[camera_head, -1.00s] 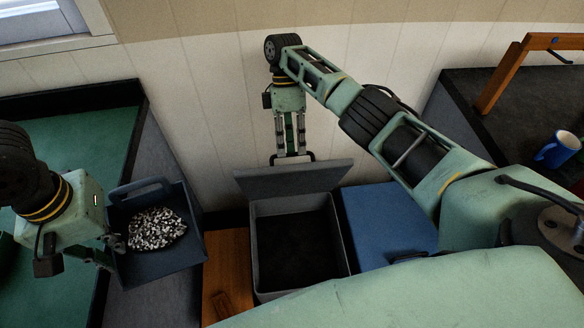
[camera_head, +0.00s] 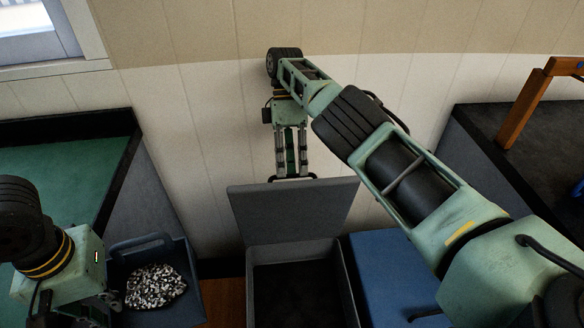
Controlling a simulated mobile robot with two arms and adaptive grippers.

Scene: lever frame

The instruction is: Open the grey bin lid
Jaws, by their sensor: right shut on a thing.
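The grey bin (camera_head: 338,290) stands low in the middle, its dark inside visible from above. Its grey lid (camera_head: 293,212) is raised and leans up at the back of the opening, with its broad face toward me. My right gripper (camera_head: 292,174) reaches down from above, close to the wall, and is shut on the dark handle at the lid's far edge. My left gripper (camera_head: 106,305) is at the lower left, beside the near-left side of a blue-grey pan (camera_head: 190,275) of black and white pellets (camera_head: 154,287). Its fingers are partly hidden, so their grip is unclear.
A blue box (camera_head: 390,275) stands right of the bin, partly under my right arm. A strip of wood (camera_head: 222,300) lies to the left. The pale wall (camera_head: 210,150) is close behind. A dark counter with a wooden frame (camera_head: 525,105) is at right.

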